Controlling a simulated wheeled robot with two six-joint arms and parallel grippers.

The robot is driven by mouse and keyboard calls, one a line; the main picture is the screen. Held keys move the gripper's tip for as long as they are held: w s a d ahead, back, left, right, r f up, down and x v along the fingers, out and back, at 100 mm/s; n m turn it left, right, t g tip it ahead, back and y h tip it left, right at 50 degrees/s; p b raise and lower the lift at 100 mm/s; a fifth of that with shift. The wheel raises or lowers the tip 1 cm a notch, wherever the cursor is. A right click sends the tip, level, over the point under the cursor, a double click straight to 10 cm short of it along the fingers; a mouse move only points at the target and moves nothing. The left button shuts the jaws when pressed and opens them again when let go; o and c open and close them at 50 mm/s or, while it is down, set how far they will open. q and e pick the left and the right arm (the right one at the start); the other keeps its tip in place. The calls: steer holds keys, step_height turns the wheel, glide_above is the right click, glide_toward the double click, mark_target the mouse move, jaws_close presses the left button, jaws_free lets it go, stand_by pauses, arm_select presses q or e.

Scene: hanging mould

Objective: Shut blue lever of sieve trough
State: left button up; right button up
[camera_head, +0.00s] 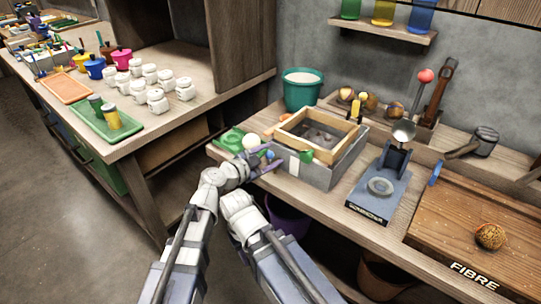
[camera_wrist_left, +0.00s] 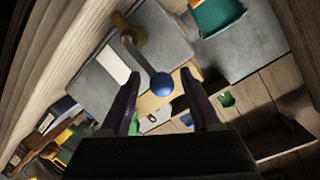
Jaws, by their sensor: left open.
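The sieve trough (camera_head: 326,172) is a grey box on the bench with a wooden-framed sieve (camera_head: 318,151) set in its top. The blue lever's round knob (camera_head: 270,155) is at its left front side, close to my left gripper (camera_head: 266,163). In the left wrist view the blue knob (camera_wrist_left: 162,86) is between and a little beyond the two dark fingertips of my left gripper (camera_wrist_left: 160,98). The fingers are spread and I see no contact with the knob. My right gripper is not seen.
A green cup-like piece (camera_head: 306,156) is on the trough's front. A teal bucket (camera_head: 302,92) stands behind it. A blue-grey press (camera_head: 378,190) stands to the right, beside a wooden FIBRE board (camera_head: 470,225). A purple bin (camera_head: 288,214) is under the bench edge.

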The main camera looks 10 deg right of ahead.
arm_select(q)
steer(key=p+v, duration=0.1)
steer(key=v, duration=0.6)
steer(key=shift+s+a+p, duration=0.2)
steer(key=shift+a+p, duration=0.1)
steer(key=shift+a, duration=0.05)
steer(key=s+a+f+n+g+y, duration=0.2)
steer(key=a+f+n+y, duration=0.15)
steer(key=a+f, duration=0.25)
steer(key=s+a+f+n+g+y, duration=0.2)
steer(key=a+f+n+g+y, duration=0.15)
steer(key=a+f, duration=0.2)
steer(key=s+a+f+n+g+y, duration=0.1)
steer(key=s+a+f+n+y, duration=0.2)
steer(key=a+n, duration=0.35)
steer(key=s+a+f+n+g+y, duration=0.2)
steer(key=s+a+f+n+y, duration=0.15)
steer(key=a, duration=0.55)
steer(key=s+d+r+m+p, duration=0.1)
steer(key=s+d+r+p, duration=0.1)
steer(key=r+p, duration=0.6)
steer(key=s+d+r+m+p, duration=0.1)
steer(key=s+d+r+p, duration=0.1)
steer(key=d+r+p, duration=0.3)
steer(key=s+d+r+p, duration=0.2)
steer(key=d+r+p, duration=0.1)
steer(key=r+p, duration=0.8)
steer(key=shift+d+r+m+g, duration=0.35)
steer(key=shift+r+m, duration=0.05)
steer(key=shift+r, duration=0.2)
